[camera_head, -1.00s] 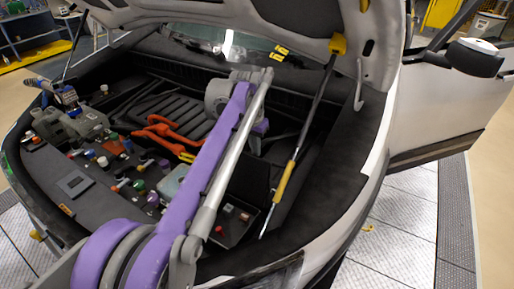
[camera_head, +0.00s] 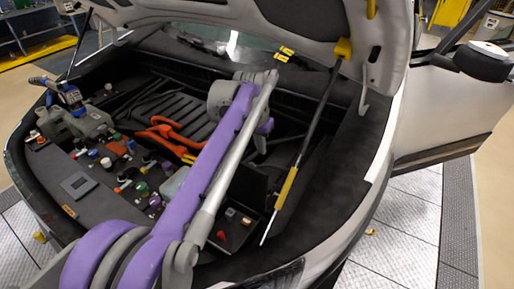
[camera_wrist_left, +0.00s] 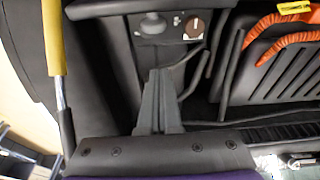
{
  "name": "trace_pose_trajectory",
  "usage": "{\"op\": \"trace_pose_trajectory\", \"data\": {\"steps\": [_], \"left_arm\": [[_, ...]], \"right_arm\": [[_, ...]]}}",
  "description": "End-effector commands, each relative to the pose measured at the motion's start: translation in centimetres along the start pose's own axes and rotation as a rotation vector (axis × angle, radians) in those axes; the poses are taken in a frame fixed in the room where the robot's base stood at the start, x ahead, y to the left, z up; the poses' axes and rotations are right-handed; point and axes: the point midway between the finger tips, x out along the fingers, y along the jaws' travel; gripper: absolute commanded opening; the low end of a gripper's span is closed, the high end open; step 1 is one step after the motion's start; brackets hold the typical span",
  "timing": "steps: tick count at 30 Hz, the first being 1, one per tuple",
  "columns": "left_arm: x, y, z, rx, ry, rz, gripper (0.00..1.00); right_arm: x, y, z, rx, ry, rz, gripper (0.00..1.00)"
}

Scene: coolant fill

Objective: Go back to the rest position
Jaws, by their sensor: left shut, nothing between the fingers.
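My left arm (camera_head: 205,180), purple and grey, reaches from the bottom of the head view over the open engine bay of a white car. My left gripper (camera_wrist_left: 158,75) shows in the left wrist view as two grey fingers together, with nothing between them. They point at a dark panel with a grey knob (camera_wrist_left: 152,23) and a brown round cap (camera_wrist_left: 194,27), apart from any held thing. In the head view the arm largely hides the gripper. My right gripper is not in view.
The raised hood (camera_head: 300,25) hangs above the bay. A yellow-sleeved strut (camera_head: 286,188) stands right of my arm. Orange hoses (camera_head: 168,132), several coloured caps and a blue-handled tool (camera_head: 66,93) lie to the left. An open car door (camera_head: 437,115) is at the right.

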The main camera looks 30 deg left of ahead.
Motion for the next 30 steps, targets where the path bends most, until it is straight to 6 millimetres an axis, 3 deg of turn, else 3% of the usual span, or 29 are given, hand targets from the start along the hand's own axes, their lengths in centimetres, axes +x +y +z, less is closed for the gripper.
{"op": "trace_pose_trajectory", "data": {"steps": [1, 6, 14, 23, 26, 30], "left_arm": [[-1.7, -0.1, 0.3, -0.002, 0.000, -0.001, 0.00], [-5.5, -0.1, 0.6, -0.002, 0.000, -0.001, 0.00], [-8.8, -0.1, 0.9, -0.002, 0.000, 0.000, 0.00], [-9.1, 0.3, 1.5, -0.001, 0.005, -0.002, 0.00], [-8.6, 1.5, 3.1, -0.003, 0.022, -0.007, 0.00], [-6.5, 4.3, 7.7, -0.010, 0.066, -0.015, 0.00]], "right_arm": [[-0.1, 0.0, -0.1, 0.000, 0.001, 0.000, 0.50], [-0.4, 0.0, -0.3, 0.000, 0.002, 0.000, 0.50], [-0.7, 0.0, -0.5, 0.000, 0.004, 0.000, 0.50], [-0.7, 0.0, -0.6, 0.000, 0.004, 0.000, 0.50], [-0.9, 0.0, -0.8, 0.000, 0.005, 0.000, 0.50], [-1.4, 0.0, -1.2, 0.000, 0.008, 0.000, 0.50]]}}
